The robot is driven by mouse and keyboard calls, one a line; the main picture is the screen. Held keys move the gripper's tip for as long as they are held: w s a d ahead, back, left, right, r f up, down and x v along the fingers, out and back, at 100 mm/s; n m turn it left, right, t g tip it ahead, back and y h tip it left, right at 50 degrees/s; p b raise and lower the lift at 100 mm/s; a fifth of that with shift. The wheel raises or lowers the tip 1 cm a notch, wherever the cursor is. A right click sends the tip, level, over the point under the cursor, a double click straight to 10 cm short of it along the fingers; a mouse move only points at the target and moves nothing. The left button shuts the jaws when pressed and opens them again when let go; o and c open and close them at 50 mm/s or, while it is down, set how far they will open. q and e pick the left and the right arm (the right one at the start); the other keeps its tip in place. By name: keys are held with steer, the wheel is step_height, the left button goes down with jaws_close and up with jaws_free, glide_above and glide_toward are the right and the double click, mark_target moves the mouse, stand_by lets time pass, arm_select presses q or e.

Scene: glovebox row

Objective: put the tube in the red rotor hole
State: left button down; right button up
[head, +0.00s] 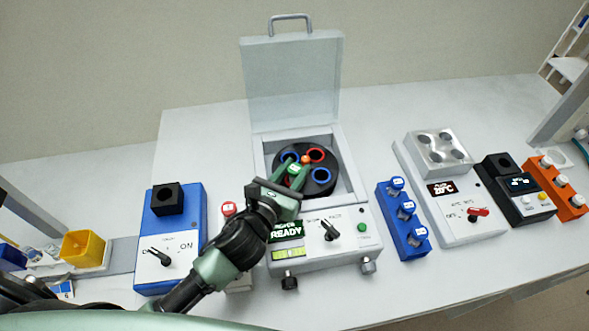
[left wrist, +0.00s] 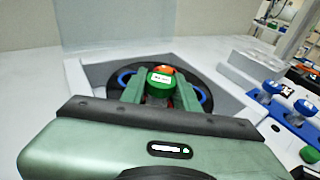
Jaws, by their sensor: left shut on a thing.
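My left gripper (head: 294,172) is shut on a green-capped tube (left wrist: 160,79), over the near side of the black rotor (head: 304,187). Blue-ringed holes are at the back left (head: 289,156) and right (head: 321,177). In the left wrist view, bits of red show beneath the cap between the fingers. My right gripper is not in view.
The centrifuge (head: 349,212) has its clear lid (head: 292,80) raised. An orange knob (head: 306,159) marks the rotor's centre. A blue tube rack (head: 404,222) and a white heater block (head: 455,200) stand right. A blue device (head: 190,223) and a red-capped tube (head: 228,208) are left.

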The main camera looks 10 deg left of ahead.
arm_select(q)
steer(key=shift+f, duration=0.15)
steer(key=shift+f, duration=0.25)
steer(key=shift+s+f, duration=0.25)
steer(key=shift+f, duration=0.15)
steer(key=c, duration=1.1)
jaws_free()
steer(key=shift+f+b, duration=0.15)
steer(key=shift+b, duration=0.15)
steer(key=shift+o, duration=0.2)
steer(key=shift+r, duration=0.25)
steer(key=shift+w+r+p, duration=0.1)
steer(key=shift+r+p, duration=0.35)
steer(key=shift+r, duration=0.05)
steer(key=b+v, duration=0.2)
steer(key=v, duration=0.8)
steer(key=shift+s+a+r+b, duration=0.15)
steer(key=shift+s+r, duration=0.1)
steer(key=shift+s, duration=0.15)
steer(key=shift+s+a+r+b, duration=0.1)
steer(key=shift+s+r+b, duration=0.1)
steer(key=shift+s, duration=0.2)
